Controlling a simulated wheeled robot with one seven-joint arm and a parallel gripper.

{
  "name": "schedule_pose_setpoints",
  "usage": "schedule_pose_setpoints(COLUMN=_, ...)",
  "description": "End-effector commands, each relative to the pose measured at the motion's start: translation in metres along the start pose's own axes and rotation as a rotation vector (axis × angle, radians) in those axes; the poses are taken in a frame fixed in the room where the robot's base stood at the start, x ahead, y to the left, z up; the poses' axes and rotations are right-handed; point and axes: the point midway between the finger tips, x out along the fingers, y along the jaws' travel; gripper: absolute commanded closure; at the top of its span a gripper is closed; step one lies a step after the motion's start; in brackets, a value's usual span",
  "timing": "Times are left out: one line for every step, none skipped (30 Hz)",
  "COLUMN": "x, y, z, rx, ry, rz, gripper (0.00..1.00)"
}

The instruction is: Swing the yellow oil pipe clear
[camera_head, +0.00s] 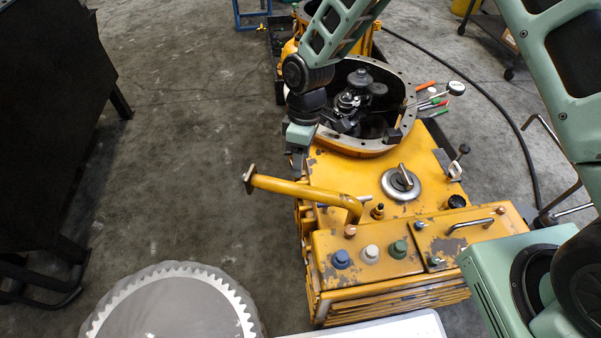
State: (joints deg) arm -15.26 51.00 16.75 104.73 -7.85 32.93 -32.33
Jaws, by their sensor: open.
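The yellow oil pipe (300,187) sticks out to the left from the top of the yellow transmission housing (335,215). Its bent right end meets the housing near the button panel, and its flanged left end hangs over the floor. My gripper (298,168) is just above and behind the pipe's middle, at the housing's left edge, pointing down. It is open, and nothing shows between its fingers. The fingertips are small in the picture, and I cannot tell whether they touch the pipe.
A round opening with dark gears (362,97) is behind the pipe. A round silver cap (401,182) and blue, white and green knobs (370,253) sit on the housing. A large toothed gear (172,305) is at the bottom left. Grey floor is clear left of the pipe.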

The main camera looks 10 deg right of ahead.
Motion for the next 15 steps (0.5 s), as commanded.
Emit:
schedule_pose_setpoints(x=-0.015, y=0.000, z=-0.001, rx=0.000, ry=0.003, rz=0.003, gripper=0.44)
schedule_pose_setpoints(x=-0.022, y=0.000, z=-0.001, rx=0.000, ry=0.004, rz=0.003, gripper=0.44)
schedule_pose_setpoints(x=-0.030, y=0.000, z=-0.001, rx=0.000, ry=0.003, rz=0.002, gripper=0.44)
schedule_pose_setpoints(x=-0.037, y=0.000, z=-0.001, rx=0.000, ry=0.004, rz=0.002, gripper=0.44)
schedule_pose_setpoints(x=-0.043, y=0.000, z=-0.001, rx=-0.001, ry=0.003, rz=0.002, gripper=0.44)
schedule_pose_setpoints(x=-0.050, y=0.000, z=-0.001, rx=-0.001, ry=0.003, rz=0.002, gripper=0.44)
schedule_pose_setpoints(x=-0.055, y=0.000, z=0.000, rx=-0.001, ry=0.002, rz=0.002, gripper=0.44)
schedule_pose_setpoints(x=-0.059, y=0.000, z=0.000, rx=-0.001, ry=0.002, rz=0.002, gripper=0.44)
schedule_pose_setpoints(x=-0.065, y=0.000, z=-0.001, rx=-0.001, ry=0.002, rz=0.001, gripper=0.44)
schedule_pose_setpoints(x=-0.068, y=0.000, z=0.000, rx=0.000, ry=0.001, rz=0.001, gripper=0.44)
schedule_pose_setpoints(x=-0.071, y=0.000, z=0.000, rx=0.000, ry=0.001, rz=0.000, gripper=0.44)
schedule_pose_setpoints(x=-0.074, y=0.000, z=0.000, rx=0.000, ry=0.001, rz=0.000, gripper=0.44)
schedule_pose_setpoints(x=-0.076, y=0.000, z=0.000, rx=0.000, ry=0.001, rz=0.000, gripper=0.44)
schedule_pose_setpoints(x=-0.078, y=0.000, z=0.000, rx=0.000, ry=0.001, rz=0.000, gripper=0.44)
schedule_pose_setpoints(x=-0.080, y=0.000, z=0.000, rx=0.000, ry=0.001, rz=0.000, gripper=0.44)
